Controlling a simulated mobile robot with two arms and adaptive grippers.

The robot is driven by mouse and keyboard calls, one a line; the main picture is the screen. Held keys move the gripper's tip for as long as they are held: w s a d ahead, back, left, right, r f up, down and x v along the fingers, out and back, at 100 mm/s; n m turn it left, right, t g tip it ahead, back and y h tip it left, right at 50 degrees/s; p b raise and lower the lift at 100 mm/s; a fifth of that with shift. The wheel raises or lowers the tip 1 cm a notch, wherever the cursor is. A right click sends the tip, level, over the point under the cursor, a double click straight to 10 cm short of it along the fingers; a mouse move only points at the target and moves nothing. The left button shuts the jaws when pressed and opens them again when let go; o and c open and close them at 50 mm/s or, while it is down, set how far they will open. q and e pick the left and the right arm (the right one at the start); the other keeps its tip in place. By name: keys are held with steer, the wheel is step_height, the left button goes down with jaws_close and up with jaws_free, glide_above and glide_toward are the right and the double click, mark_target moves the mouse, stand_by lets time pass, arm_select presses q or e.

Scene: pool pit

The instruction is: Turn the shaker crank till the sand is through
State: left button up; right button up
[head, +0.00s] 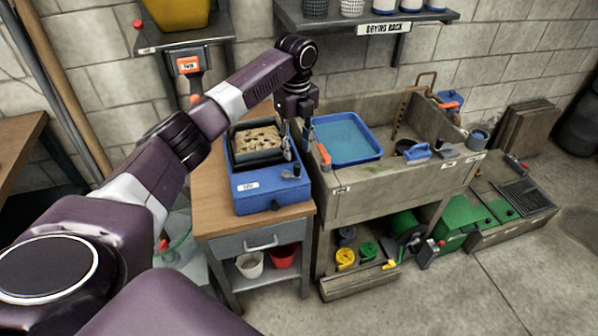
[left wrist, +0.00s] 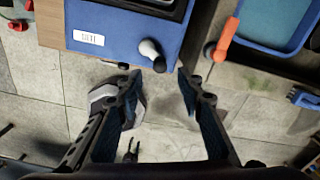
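The blue shaker box (head: 262,199) stands on a wooden-topped cart, with a dark sieve tray of lumpy sand (head: 257,142) on top. Its crank (head: 291,172) is on the right part of the box, with a grey hub and dark handle. In the left wrist view the crank (left wrist: 150,48) points toward the gap between my fingertips. My left gripper (head: 298,143) hangs above and behind the crank in the head view. The left wrist view shows its fingers (left wrist: 160,76) apart, with nothing clamped between them. My right gripper is not in view.
A stone sink (head: 350,205) with a blue tray (head: 345,128) stands close on the right. A yellow bin (head: 178,14) sits on a shelf behind. The floor in front (head: 480,290) is clear.

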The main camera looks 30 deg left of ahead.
mark_target(297, 164)
arm_select(q)
steer(key=shift+s+f, duration=0.1)
steer(key=shift+f, duration=0.5)
step_height(297, 164, down, 7)
steer(key=shift+r+p, duration=0.1)
steer(key=shift+p, duration=0.55)
jaws_close()
